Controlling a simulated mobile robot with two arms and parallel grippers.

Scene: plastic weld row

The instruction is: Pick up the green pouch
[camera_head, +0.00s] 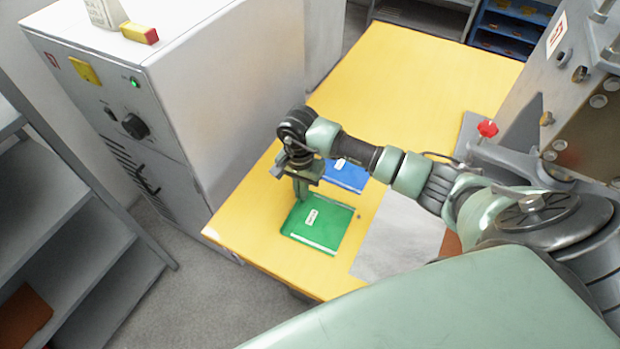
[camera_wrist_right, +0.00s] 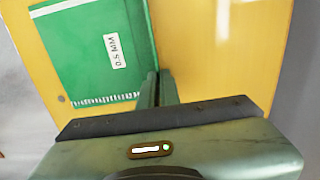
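The green pouch (camera_head: 318,223) lies on the near left part of the yellow table, with a small white label on it. My right gripper (camera_head: 301,190) points down at the pouch's far left edge. In the right wrist view its two fingers (camera_wrist_right: 160,88) stand close together, with the pouch's edge running in between them, so it looks shut on that edge. The pouch looks flat on the table. My left gripper is out of view.
A blue pouch (camera_head: 346,175) lies just beyond the green one, partly behind my right arm. A grey sheet (camera_head: 400,235) lies to the right. A tall grey cabinet (camera_head: 220,90) stands close at the left. The far part of the yellow table (camera_head: 415,80) is clear.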

